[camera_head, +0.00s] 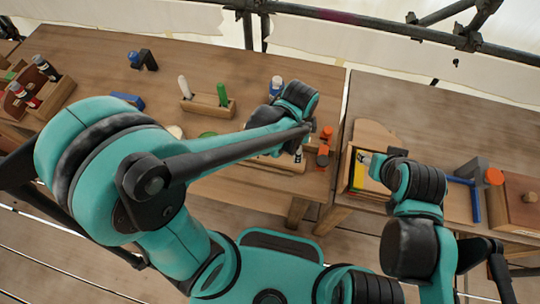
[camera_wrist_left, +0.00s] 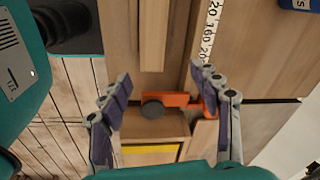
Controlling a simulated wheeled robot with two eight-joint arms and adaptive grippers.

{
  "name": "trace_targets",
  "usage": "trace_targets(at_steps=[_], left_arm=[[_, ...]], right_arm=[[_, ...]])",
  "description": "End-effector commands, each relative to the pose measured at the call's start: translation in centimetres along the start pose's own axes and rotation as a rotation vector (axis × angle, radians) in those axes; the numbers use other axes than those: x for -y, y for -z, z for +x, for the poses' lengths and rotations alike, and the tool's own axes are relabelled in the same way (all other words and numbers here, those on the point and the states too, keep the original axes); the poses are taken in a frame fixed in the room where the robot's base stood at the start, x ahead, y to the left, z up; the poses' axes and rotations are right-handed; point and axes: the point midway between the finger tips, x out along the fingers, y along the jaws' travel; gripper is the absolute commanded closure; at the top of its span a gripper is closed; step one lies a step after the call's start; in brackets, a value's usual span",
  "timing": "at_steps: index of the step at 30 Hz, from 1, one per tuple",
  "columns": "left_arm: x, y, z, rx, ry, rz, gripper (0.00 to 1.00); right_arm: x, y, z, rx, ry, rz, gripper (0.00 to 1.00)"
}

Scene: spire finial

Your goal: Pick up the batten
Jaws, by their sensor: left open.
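A pale narrow wooden strip, which looks like the batten (camera_wrist_left: 153,35), runs down from the top edge of the left wrist view. Its lower end lies above an orange clamp-like part (camera_wrist_left: 178,99). My left gripper (camera_wrist_left: 163,82) is open, with its fingers apart on either side of the strip's line and the orange part. Nothing is held between them. In the head view my left gripper (camera_head: 303,142) is over the front right of the left table, and my arm hides much there. My right gripper (camera_head: 365,158) is over the right table by a yellow item (camera_head: 359,170); its jaw opening is unclear.
A measuring tape strip (camera_wrist_left: 210,30) lies right of the pale strip. A wooden holder (camera_head: 208,106) with white and green items stands on the left table (camera_head: 90,55). A blue tool (camera_head: 474,200) and a wooden box (camera_head: 520,208) are at right. Metal scaffold tubes (camera_head: 400,30) cross behind.

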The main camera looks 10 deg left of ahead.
Motion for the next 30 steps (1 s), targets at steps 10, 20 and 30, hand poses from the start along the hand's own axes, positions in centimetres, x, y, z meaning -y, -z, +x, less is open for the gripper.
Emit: trace_targets(at_steps=[10, 20, 30], left_arm=[[-1.9, 2.9, 4.3, 0.056, -0.096, 0.281, 0.37], [-1.9, 2.5, 7.7, 0.055, -0.096, 0.279, 0.37], [-2.0, 2.1, 11.5, 0.055, -0.095, 0.279, 0.37]], right_arm=[[0.0, 0.2, -0.3, 0.000, 0.000, 0.000, 0.51], [0.0, -0.6, 0.8, 0.000, 0.000, 0.000, 0.51], [0.0, -1.4, 2.0, 0.000, 0.000, 0.000, 0.51]])
